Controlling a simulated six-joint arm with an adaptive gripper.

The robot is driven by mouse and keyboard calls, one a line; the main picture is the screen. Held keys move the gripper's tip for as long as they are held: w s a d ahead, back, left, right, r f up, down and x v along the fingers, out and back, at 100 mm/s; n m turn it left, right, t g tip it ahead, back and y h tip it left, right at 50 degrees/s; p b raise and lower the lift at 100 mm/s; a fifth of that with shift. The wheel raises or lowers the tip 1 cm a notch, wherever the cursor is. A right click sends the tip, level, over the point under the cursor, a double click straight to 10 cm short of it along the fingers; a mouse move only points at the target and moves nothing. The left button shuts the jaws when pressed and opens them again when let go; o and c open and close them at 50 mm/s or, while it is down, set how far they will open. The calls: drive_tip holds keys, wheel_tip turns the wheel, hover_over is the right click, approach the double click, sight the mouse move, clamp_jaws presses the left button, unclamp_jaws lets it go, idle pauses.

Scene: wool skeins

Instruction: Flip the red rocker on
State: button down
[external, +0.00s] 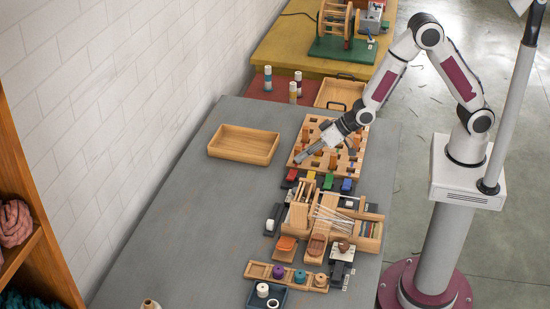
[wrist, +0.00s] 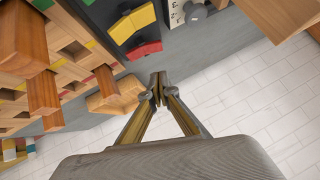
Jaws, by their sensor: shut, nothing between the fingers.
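The red rocker (external: 291,175) is at the left end of a row of coloured rockers on a dark panel, between the pegboard and the loom. In the wrist view the red rocker (wrist: 143,50) shows two faces meeting at a crease; I cannot tell which position it is in. My gripper (external: 298,161) is just above and beyond the red rocker, close to the pegboard's near left corner. In the wrist view my gripper (wrist: 157,88) has its fingertips together and empty, apart from the rocker in the picture.
Yellow (external: 311,175), green (external: 328,181) and blue (external: 346,186) rockers sit right of the red one. The pegboard (external: 353,163) with upright wooden pegs stands behind, and a small wooden loom (external: 369,229) in front. The grey table is clear to the left, near an empty wooden tray (external: 243,156).

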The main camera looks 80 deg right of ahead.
sight(289, 177)
drive_tip(key=shift+x, duration=0.8)
drive_tip(key=shift+w+a+f, duration=0.1)
drive_tip(key=shift+a+f, duration=0.05)
drive_tip(key=shift+f, duration=0.25)
drive_tip(key=shift+a+f, duration=0.25)
drive_tip(key=shift+f, duration=0.55)
drive_tip(key=shift+a+f, duration=0.25)
drive_tip(key=shift+f, duration=0.55)
drive_tip(key=shift+a+f, duration=0.25)
drive_tip(key=shift+f, duration=0.1)
drive_tip(key=shift+d+r, duration=0.1)
drive_tip(key=shift+d, duration=0.15)
drive_tip(key=shift+d+r, duration=0.15)
drive_tip(key=shift+d, duration=0.35)
